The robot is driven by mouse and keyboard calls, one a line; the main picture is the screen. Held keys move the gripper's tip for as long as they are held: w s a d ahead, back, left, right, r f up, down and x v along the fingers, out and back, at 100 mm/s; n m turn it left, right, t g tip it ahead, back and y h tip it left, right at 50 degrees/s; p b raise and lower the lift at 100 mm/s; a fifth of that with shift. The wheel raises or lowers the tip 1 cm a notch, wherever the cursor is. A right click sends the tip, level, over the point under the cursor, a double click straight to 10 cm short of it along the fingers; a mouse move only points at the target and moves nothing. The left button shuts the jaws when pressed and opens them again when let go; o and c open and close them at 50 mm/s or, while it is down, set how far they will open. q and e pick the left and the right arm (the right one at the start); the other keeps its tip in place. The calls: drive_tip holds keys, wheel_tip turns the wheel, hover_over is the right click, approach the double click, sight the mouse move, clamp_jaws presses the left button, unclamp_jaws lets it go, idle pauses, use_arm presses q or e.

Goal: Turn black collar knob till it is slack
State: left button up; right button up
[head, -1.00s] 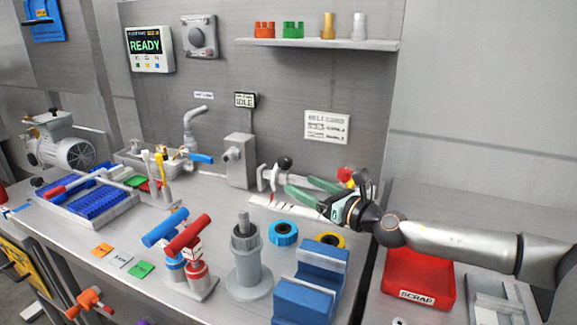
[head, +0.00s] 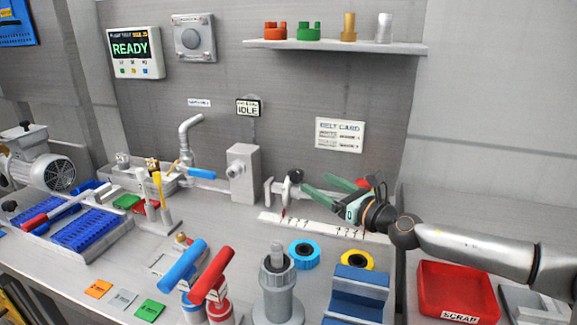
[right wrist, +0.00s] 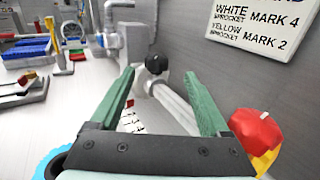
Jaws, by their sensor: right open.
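The black collar knob (head: 296,175) sits on a grey fitting at the back of the bench, right of the grey box with a spout. In the right wrist view the black knob (right wrist: 156,63) shows between and beyond the green fingertips, atop a pale bar or tube. My right gripper (head: 316,186) comes in from the right with its green fingers spread and pointing at the knob. It is open and empty; I see no contact with the knob. My left gripper is in no view.
A red knob (right wrist: 257,130) is close beside the right finger. The back wall with the belt card (head: 339,135) is near. A white marked strip (head: 315,227), blue ring (head: 304,254), yellow ring (head: 357,260) and blue block (head: 358,290) lie in front. A red scrap bin (head: 458,291) stands right.

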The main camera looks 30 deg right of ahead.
sight(291, 169)
drive_tip(key=w+p, duration=0.1)
drive_tip(key=w, duration=0.2)
drive_tip(key=w+a+p, duration=0.1)
drive_tip(key=w, duration=0.3)
drive_tip(key=w+a+p, duration=0.1)
drive_tip(key=w, duration=0.2)
drive_tip(key=shift+w+p, duration=0.3)
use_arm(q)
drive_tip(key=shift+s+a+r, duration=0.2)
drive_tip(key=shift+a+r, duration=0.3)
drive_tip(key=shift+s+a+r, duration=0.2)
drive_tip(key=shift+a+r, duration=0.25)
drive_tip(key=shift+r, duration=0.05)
use_arm(e)
drive_tip(key=shift+w+a, duration=0.15)
drive_tip(key=shift+w, duration=0.35)
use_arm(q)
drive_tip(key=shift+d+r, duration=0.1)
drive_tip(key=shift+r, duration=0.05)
use_arm(e)
clamp_jaws()
